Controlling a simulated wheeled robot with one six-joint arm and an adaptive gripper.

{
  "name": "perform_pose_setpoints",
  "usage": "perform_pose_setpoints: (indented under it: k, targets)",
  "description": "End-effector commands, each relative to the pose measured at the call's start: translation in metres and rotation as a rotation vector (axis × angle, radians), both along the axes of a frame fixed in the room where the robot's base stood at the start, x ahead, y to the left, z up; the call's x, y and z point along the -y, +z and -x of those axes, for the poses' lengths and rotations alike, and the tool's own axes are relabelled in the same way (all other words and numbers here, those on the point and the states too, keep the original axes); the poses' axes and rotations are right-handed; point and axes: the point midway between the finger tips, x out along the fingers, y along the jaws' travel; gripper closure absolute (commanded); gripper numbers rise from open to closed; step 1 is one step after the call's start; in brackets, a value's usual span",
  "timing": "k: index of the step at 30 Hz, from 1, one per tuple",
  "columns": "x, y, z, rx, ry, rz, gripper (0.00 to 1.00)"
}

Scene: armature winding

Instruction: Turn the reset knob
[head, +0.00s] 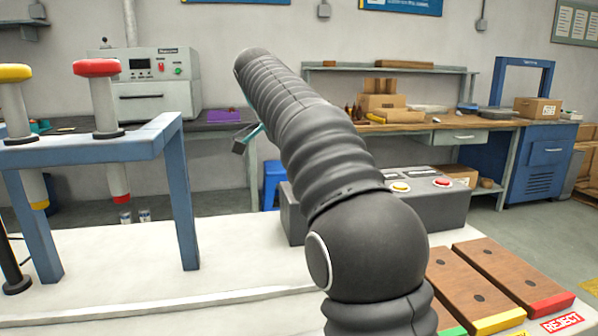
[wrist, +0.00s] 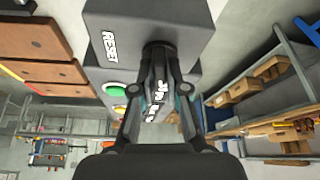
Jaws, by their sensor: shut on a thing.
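The reset knob (wrist: 158,52) is a dark, short post on the grey control box (wrist: 135,20), beside the white word RESET in the wrist view. My gripper (wrist: 160,68) has its two black fingers on either side of the knob, shut on it. In the head view the control box (head: 450,208) stands on the pale bench, partly behind my arm. The knob and my fingertips are hidden there. White lettering shows between the fingers but is too small to read.
A green button (wrist: 117,91) sits near the knob; yellow (head: 401,187) and red (head: 442,183) buttons also show on the box. Wooden blocks (head: 480,285) lie at front right. A blue stand (head: 90,148) with yellow- and red-topped plungers is at left. Pale bench between is clear.

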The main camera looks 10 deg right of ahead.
Motion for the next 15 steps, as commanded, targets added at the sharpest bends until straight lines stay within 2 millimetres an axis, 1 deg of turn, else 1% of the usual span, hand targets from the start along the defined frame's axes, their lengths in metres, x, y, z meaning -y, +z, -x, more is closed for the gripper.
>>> perform_pose_setpoints:
  k: [8, 9, 11, 12, 15]
  targets:
    - [0.0004, 0.0015, -0.0004, 0.004, 0.001, 0.0, 1.0]
    - [0.0004, 0.0015, -0.0004, 0.005, 0.001, 0.0, 0.79]
    - [0.0003, 0.0014, -0.0004, 0.004, 0.002, 0.0, 0.64]
    - [0.0003, 0.0012, -0.0003, 0.004, 0.002, 0.0, 0.61]
    - [0.0002, 0.0009, -0.0003, 0.003, 0.001, 0.0, 0.61]
